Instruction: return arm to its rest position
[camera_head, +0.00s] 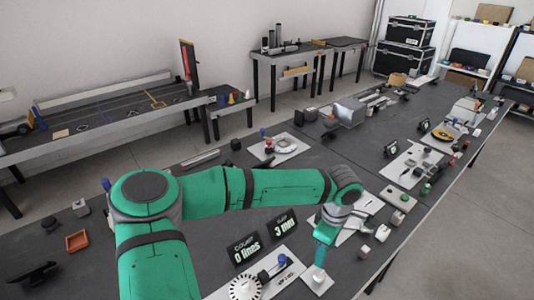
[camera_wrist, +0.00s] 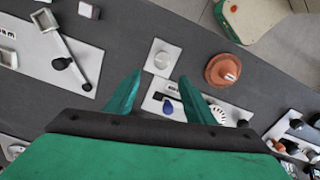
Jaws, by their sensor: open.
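My green arm reaches from the left over the dark table (camera_head: 185,238) in the head view. My gripper (camera_head: 321,262) points down at the arm's end, near the table's front edge. In the wrist view my gripper (camera_wrist: 158,76) shows two green fingers spread apart, with nothing held between them. Just beyond the fingertips a small white square plate (camera_wrist: 174,48) carries a pale round piece. I cannot tell the exact height of the fingertips above the table.
Two black signs (camera_head: 244,249) and a white plate with a toothed disc (camera_head: 243,289) stand close to the arm. An orange round piece (camera_wrist: 221,70) lies right of the fingers. More plates and small parts crowd the table's right side (camera_head: 410,165). Side benches stand behind.

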